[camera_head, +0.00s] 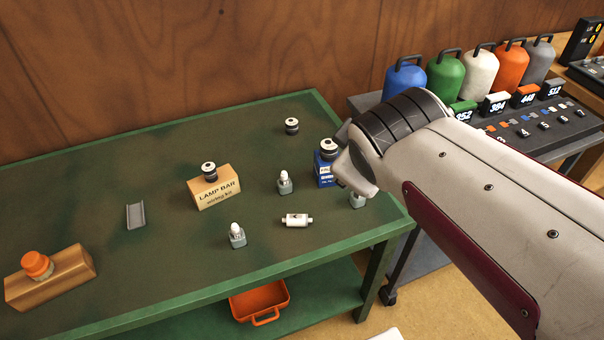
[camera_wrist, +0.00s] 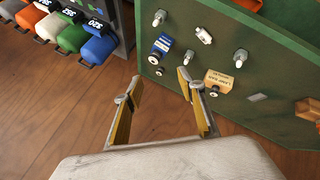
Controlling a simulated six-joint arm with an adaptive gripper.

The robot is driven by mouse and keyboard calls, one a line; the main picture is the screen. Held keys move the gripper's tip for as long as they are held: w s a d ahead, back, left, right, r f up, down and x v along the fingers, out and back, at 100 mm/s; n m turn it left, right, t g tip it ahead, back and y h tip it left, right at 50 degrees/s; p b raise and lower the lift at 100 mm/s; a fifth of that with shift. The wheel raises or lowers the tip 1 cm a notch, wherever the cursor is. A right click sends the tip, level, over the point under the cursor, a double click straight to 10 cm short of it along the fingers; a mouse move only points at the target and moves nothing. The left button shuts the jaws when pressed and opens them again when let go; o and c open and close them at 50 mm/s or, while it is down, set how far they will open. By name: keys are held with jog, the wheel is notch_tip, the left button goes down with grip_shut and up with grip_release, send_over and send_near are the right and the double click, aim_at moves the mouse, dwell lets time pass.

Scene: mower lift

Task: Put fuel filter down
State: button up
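The fuel filter, which I take to be the small white cylinder with a stub at each end (camera_head: 297,220), lies on its side on the green table (camera_head: 110,180). It also shows in the wrist view (camera_wrist: 203,35), near the top. My gripper (camera_wrist: 160,77) is open in the wrist view, with nothing between its fingers. It is apart from the filter, which appears beyond the fingertips, up and to the right.
A LAMP BAR box (camera_head: 216,192) with a black-and-silver cap, a blue box (camera_head: 323,173), small bulb-topped pieces (camera_head: 237,235) and a grey channel (camera_head: 136,215) stand around the filter. A wooden block (camera_head: 68,272) is front left. Coloured canisters (camera_head: 445,77) stand at right.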

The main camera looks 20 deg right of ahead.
jog(key=s+a+f+m+g+y, duration=0.2)
jog(key=s+a+f+m+y, duration=0.1)
jog(key=s+a, duration=0.5)
jog(key=s+f+m, duration=0.1)
jog(key=s+m, duration=0.1)
jog(key=shift+a+m, duration=0.4)
jog(key=shift+s, duration=0.1)
dwell(0.4)
